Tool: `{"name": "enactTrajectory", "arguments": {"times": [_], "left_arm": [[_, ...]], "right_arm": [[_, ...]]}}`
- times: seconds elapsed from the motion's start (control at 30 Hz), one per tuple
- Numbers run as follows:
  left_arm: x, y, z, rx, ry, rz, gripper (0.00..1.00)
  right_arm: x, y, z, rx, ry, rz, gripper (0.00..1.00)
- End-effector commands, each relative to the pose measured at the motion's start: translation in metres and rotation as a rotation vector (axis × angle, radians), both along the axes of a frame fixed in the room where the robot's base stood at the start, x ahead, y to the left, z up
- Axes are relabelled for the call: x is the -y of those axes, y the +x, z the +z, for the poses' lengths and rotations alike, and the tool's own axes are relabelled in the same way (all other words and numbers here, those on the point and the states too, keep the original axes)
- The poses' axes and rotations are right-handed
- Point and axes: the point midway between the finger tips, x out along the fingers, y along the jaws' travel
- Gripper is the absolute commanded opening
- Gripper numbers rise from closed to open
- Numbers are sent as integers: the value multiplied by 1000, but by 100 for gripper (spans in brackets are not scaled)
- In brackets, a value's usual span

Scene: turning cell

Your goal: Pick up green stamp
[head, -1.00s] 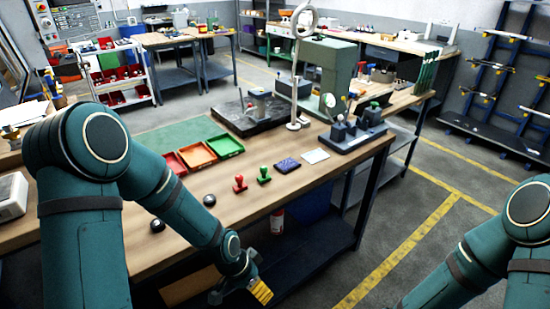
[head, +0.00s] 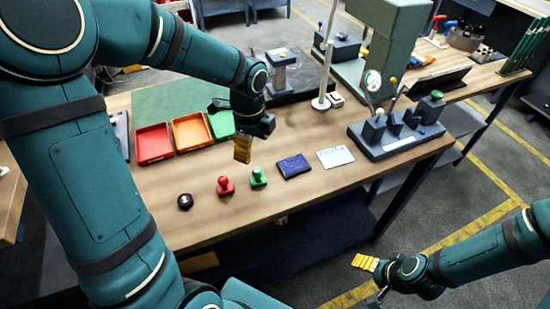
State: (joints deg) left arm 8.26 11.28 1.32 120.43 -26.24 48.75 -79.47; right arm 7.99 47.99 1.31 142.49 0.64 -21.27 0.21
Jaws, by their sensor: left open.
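The green stamp (head: 258,177) stands upright on the wooden bench, just right of the red stamp (head: 225,187). My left gripper (head: 243,148) hangs over the bench, up and slightly left of the green stamp in the head view. Its yellow finger pads point down; it is open, empty and apart from the stamp. My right gripper (head: 368,278) is at the lower right, in front of the bench, with its fingers apart and nothing between them.
A black round knob (head: 185,201) lies left of the stamps. A blue pad (head: 293,166) and a white card (head: 335,156) lie right. Red (head: 138,157), orange (head: 174,146) and green (head: 212,138) trays stand behind. A grey fixture (head: 400,151) stands farther right.

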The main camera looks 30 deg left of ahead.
Motion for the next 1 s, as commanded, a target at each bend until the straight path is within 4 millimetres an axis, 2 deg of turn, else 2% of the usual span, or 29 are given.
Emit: {"name": "enactTrajectory", "arguments": {"times": [0.07,0.17,0.5,0.83,1.0], "left_arm": [[-4,-1,5,-3,10,-17,68],[-5,-2,0,-7,14,-26,68],[-5,-1,-61,-8,13,-25,68],[-3,1,-87,-5,13,-24,68],[0,6,-112,-7,12,-25,68]], "right_arm": [[0,0,1,-1,0,0,73],[0,-1,0,-1,0,0,73],[0,0,-12,-2,-2,-1,73],[-1,0,-16,-2,-3,0,73],[-1,0,-20,-2,-4,0,73]]}}
